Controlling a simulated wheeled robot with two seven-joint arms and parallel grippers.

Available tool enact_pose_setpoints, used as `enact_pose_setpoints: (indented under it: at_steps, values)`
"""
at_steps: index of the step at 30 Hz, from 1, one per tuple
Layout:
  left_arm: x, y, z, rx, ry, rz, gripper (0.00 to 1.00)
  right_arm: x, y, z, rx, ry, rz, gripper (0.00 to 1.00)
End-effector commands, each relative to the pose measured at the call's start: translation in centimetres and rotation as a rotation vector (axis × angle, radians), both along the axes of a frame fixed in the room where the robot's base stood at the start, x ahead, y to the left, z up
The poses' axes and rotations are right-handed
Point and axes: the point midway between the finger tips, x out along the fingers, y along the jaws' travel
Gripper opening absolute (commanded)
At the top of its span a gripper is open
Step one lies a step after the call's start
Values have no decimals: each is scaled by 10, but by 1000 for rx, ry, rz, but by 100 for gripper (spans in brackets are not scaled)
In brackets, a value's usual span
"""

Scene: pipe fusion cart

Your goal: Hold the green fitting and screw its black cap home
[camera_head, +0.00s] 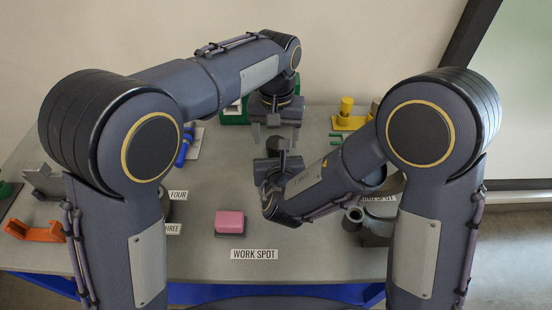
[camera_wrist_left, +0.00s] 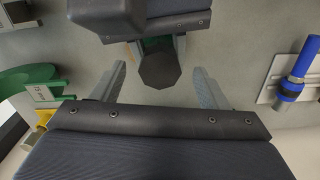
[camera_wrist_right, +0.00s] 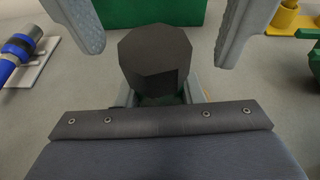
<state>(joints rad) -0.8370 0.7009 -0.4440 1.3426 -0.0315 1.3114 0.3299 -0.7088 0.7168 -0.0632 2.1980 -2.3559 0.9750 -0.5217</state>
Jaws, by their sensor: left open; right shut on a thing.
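The green fitting (camera_wrist_left: 156,44) is mostly hidden; a little of its green body shows in the left wrist view and below the cap in the right wrist view (camera_wrist_right: 158,100). My right gripper (camera_head: 278,153) is shut on it, one finger at each side. The black cap (camera_wrist_right: 155,60), many-sided, sits on the fitting's end and faces my left gripper; it also shows in the left wrist view (camera_wrist_left: 159,69). My left gripper (camera_head: 276,135) is open, its fingers apart on either side of the cap with gaps. How far the cap is screwed on cannot be told.
A pink block (camera_head: 229,222) lies by the WORK SPOT label. A blue fitting (camera_head: 184,148) is at back left, a yellow one (camera_head: 348,116) at back right, an orange bracket (camera_head: 35,232) at left, and a grey pipe piece (camera_head: 375,230) at right. The front middle is mostly clear.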

Motion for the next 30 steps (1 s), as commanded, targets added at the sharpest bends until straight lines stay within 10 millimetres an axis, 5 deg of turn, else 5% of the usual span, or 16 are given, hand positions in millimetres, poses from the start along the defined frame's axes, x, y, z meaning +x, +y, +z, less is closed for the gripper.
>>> enact_pose_setpoints:
  at_steps: [12, 27, 28, 30]
  values:
    - [1, 0, 84, -1, -3, 1, 68, 0, 0, 0, 0, -1, 0, 0]
    - [0, 0, 103, 0, 0, 1, 68, 0, 0, 0, 0, -1, 0, 0]
    - [0, 0, 103, 0, 0, 1, 68, 0, 0, 0, 0, -1, 0, 38]
    - [0, 0, 103, 0, 0, 1, 68, 0, 0, 0, 0, -1, 0, 47]
